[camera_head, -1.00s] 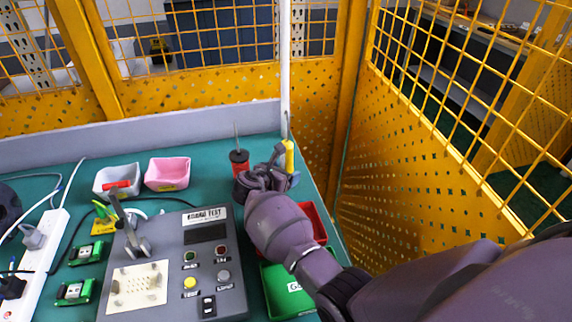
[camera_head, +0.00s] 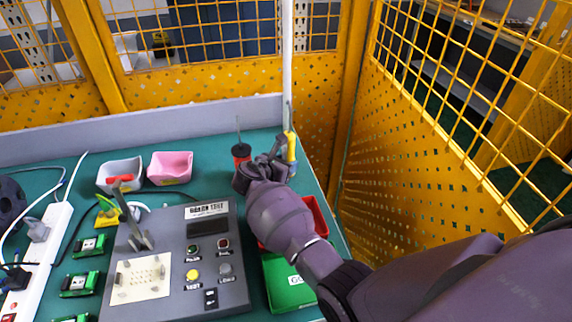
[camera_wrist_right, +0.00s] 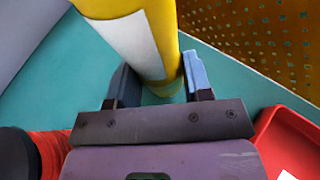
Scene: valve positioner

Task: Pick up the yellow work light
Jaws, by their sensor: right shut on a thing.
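The yellow work light (camera_head: 291,148) stands upright at the back right corner of the green bench, with a thin rod rising from its top. In the right wrist view it is a thick yellow cylinder (camera_wrist_right: 166,50) with a pale panel. My right gripper (camera_head: 282,150) is at the light, its fingers on both sides of the cylinder near its lower end, also seen in the right wrist view (camera_wrist_right: 160,84). It is shut on the light. Whether the light's base touches the bench is not clear. My left gripper is not in view.
A red-and-black tool (camera_head: 242,152) stands just left of my right gripper. A red bin (camera_head: 318,215) and green box (camera_head: 290,283) lie under my forearm. A grey test box (camera_head: 215,265) fills the middle front. Pink (camera_head: 171,168) and grey bins sit left. Yellow fencing (camera_head: 400,170) borders the right.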

